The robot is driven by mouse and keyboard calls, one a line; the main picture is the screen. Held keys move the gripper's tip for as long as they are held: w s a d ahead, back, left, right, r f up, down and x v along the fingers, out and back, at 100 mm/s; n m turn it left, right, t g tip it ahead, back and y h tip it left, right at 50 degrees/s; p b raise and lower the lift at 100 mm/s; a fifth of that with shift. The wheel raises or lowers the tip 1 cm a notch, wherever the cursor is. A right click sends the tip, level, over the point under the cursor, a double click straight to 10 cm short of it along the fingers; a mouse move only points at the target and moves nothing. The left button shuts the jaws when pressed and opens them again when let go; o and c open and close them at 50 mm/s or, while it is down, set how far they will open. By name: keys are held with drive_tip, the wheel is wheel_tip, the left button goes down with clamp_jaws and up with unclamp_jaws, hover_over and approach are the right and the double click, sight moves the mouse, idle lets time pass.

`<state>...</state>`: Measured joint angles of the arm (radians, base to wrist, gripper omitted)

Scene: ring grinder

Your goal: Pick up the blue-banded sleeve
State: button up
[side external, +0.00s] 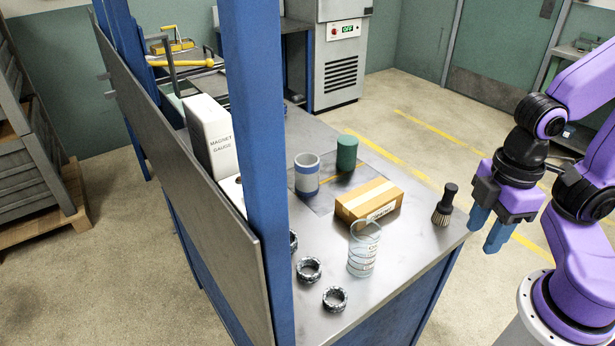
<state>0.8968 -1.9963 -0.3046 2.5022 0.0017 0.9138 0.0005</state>
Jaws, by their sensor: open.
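The blue-banded sleeve (307,176) is a grey open-topped cylinder with a blue band. It stands upright on the dark plate on the metal bench, left of a plain green cylinder (347,153). My gripper (489,234) is at the right, beyond the bench's right edge, with its blue fingers pointing down. It is open and empty, well apart from the sleeve.
A cardboard box (369,200), a brush (445,205) and a clear glass-like cylinder (364,249) stand between my gripper and the sleeve or near that line. Dark rings (335,299) lie at the front. A blue post (256,120) and white box (211,138) stand left.

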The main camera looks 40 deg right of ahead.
drive_tip(key=shift+o, duration=0.3)
drive_tip(key=o, duration=1)
drive_tip(key=w+a+r, duration=0.3)
drive_tip(key=w+a, duration=0.4)
drive_tip(key=w, duration=0.5)
drive_tip(key=n, duration=0.2)
hover_over(306, 154)
drive_tip(key=s+a, duration=0.1)
drive_tip(key=s, duration=0.1)
drive_tip(key=f, duration=0.1)
wheel_tip(306, 154, down, 12)
drive_tip(key=shift+w+a+r, duration=0.1)
drive_tip(key=shift+a, duration=0.05)
drive_tip(key=shift+s+f, duration=0.15)
drive_tip(key=shift+f, duration=1.2)
drive_tip(key=shift+s+f, duration=0.15)
drive_tip(key=shift+f, duration=1.15)
